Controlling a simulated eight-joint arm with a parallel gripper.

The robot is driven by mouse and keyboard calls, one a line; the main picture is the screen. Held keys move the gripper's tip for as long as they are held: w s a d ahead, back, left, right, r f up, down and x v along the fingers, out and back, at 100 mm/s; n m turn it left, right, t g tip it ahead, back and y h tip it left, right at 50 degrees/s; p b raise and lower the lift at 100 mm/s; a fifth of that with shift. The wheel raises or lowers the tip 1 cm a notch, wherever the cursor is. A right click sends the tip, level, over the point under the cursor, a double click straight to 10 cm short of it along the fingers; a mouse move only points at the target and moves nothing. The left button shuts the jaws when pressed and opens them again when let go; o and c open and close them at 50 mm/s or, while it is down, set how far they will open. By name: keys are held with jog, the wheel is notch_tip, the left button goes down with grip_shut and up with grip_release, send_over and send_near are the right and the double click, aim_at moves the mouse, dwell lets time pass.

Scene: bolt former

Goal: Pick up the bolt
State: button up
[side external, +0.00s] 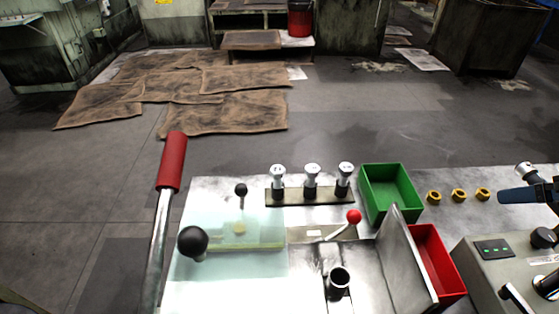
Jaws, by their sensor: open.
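My gripper (517,192) is at the right edge, partly cut off by the frame. A blue finger points left, a short way to the right of the brass pieces, touching none of them. It is open, with nothing seen in it.
A rack (296,197) holds silver-topped tools. A red-handled lever (172,162) rises at left. A control box (490,272) stands at lower right.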

jog(key=c, duration=0.5)
